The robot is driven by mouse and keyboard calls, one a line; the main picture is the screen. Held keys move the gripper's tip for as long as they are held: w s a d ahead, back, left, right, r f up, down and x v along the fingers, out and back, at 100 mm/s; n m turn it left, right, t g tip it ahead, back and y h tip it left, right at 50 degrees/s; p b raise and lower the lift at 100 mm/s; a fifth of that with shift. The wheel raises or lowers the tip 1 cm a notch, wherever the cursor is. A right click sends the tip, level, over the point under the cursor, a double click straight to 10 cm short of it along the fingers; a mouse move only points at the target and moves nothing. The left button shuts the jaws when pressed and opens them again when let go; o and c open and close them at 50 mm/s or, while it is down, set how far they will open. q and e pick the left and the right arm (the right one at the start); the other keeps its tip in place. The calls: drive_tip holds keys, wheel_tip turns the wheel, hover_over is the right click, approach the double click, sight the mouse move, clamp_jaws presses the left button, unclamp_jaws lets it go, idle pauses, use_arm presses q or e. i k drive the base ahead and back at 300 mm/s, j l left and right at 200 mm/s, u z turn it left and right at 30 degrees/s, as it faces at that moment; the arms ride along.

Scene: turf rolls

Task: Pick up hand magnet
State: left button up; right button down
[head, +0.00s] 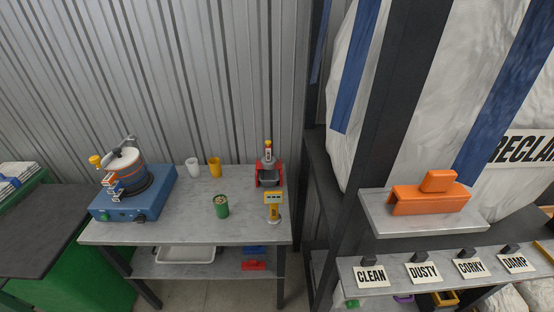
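No object here is plainly recognisable as a hand magnet. An orange block-like piece (439,181) sits on top of a wider orange channel-shaped piece (430,201), on a small grey shelf (376,213) at the right; I cannot tell if they are one object or if this is the magnet. A red object (254,266) and a blue one (255,251) lie on the lower shelf of the middle table, too small to identify. Neither of my grippers is in view.
The grey table (190,228) holds a blue-based machine (132,205), white and yellow cups (214,168), a green can (221,206), a red stand (277,174) and a yellow device (274,205). A ledge with labelled cards (371,275) runs below the orange piece. A dark post (395,95) stands behind.

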sight(268, 162)
drive_tip(key=j+z, duration=0.2)
drive_tip(key=z, duration=0.2)
drive_tip(key=j+z, duration=0.2)
drive_tip(key=z, duration=0.15)
drive_tip(key=k+j+z, duration=0.1)
drive_tip(key=z, duration=0.3)
